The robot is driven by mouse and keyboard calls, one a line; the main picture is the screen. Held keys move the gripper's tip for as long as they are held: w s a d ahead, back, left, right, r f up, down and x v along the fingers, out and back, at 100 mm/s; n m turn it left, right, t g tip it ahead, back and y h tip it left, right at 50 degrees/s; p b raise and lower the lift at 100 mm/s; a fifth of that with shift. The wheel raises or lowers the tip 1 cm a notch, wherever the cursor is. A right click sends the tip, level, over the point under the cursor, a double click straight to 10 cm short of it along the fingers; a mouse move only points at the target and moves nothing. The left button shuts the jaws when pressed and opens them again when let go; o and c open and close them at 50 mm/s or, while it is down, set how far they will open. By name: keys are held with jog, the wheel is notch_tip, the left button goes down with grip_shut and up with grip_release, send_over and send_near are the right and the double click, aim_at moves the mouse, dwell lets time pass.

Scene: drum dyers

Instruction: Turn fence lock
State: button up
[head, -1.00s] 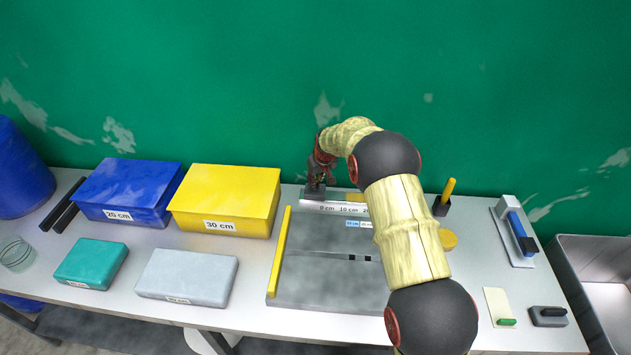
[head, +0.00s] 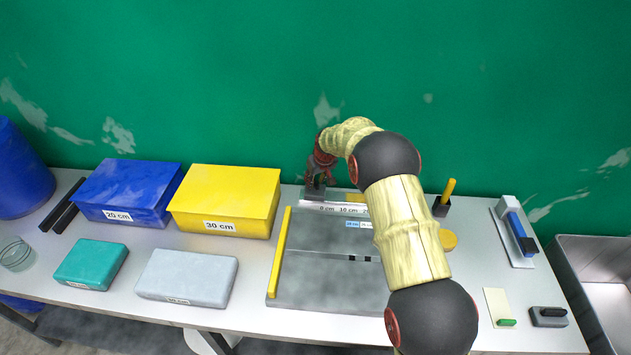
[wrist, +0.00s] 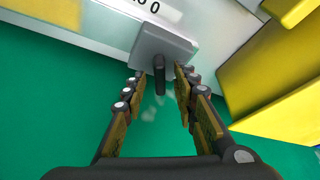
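The fence lock appears to be the dark upright lever (wrist: 159,76) on a grey block (wrist: 172,43) in the wrist view. The block (head: 313,195) sits at the left end of the scale strip at the back of the grey board (head: 330,296). My gripper (wrist: 158,82) is open, with one finger on each side of the lever and a small gap visible on both sides. In the head view my gripper (head: 318,180) is above the block, and the lever is hard to make out between the fingers.
A yellow box (head: 225,198) and a blue box (head: 125,188) stand left of the board. A yellow bar (head: 279,252) runs along the board's left edge. A dark holder with a yellow handle (head: 447,190) stands to the right. The green wall (head: 250,80) is close behind my gripper.

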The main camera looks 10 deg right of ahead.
jog(key=v, duration=1.1)
jog(key=shift+r, duration=0.4)
jog(key=shift+s, duration=0.15)
jog(key=s+f+m+g, duration=0.2)
jog(key=s+f, duration=0.1)
jog(key=s, duration=0.8)
jog(key=s+r+t+b, duration=0.1)
jog(key=s+r, duration=0.5)
jog(key=s, duration=0.6)
jog(key=s+r+t+b, duration=0.1)
jog(key=s+r, duration=0.5)
jog(key=s, duration=0.7)
jog(key=s+r+t, duration=0.1)
jog(key=s+r, duration=0.5)
jog(key=s, duration=0.7)
jog(key=shift+s+a+h+b, duration=0.2)
jog(key=shift+a+h+b, duration=0.2)
